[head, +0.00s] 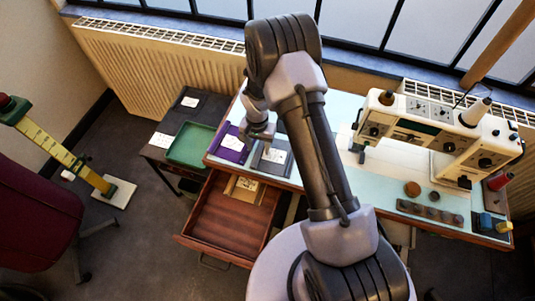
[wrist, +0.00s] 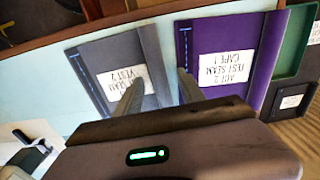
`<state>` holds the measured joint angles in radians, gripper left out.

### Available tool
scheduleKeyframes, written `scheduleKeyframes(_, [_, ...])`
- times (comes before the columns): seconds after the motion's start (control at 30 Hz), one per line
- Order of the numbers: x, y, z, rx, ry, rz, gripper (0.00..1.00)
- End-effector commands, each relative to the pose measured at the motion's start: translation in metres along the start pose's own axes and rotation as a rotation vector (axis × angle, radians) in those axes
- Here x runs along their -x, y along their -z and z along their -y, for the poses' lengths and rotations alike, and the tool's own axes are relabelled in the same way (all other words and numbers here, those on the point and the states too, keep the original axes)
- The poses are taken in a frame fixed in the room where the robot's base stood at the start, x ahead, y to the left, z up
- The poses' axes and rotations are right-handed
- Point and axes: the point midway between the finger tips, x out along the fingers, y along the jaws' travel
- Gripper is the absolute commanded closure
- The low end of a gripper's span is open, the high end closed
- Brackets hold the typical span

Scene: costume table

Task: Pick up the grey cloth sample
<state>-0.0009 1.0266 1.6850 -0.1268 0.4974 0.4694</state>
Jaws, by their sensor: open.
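In the wrist view my gripper (wrist: 160,76) is open and empty. Its left finger overlaps the grey sample's label, and its right finger overlaps the left edge of the purple sample. The tips look close above the cloth; whether they touch it is unclear.
The purple cloth sample (wrist: 262,78) lies beside the grey one. A green tray (head: 190,146) sits on a dark side table. An open wooden drawer (head: 228,222) juts out below the table edge. A sewing machine (head: 437,133) stands on the right, with a weight strip (head: 430,213) in front.

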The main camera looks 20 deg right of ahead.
Motion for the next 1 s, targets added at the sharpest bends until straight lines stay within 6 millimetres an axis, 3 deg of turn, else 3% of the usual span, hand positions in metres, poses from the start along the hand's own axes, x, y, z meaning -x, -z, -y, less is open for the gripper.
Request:
scheduleKeyframes(0.07, [0.001, 0.0, 0.0, 0.0, 0.0, 0.0, 0.54])
scheduleKeyframes(0.3, [0.002, 0.0, 0.0, 0.0, 0.0, 0.0, 1.0])
scheduleKeyframes(0.67, [0.003, 0.0, 0.0, 0.0, 0.0, 0.0, 1.0])
scheduleKeyframes(1.0, [0.04, -0.004, -0.004, -0.001, -0.001, 0.002, 1.0])
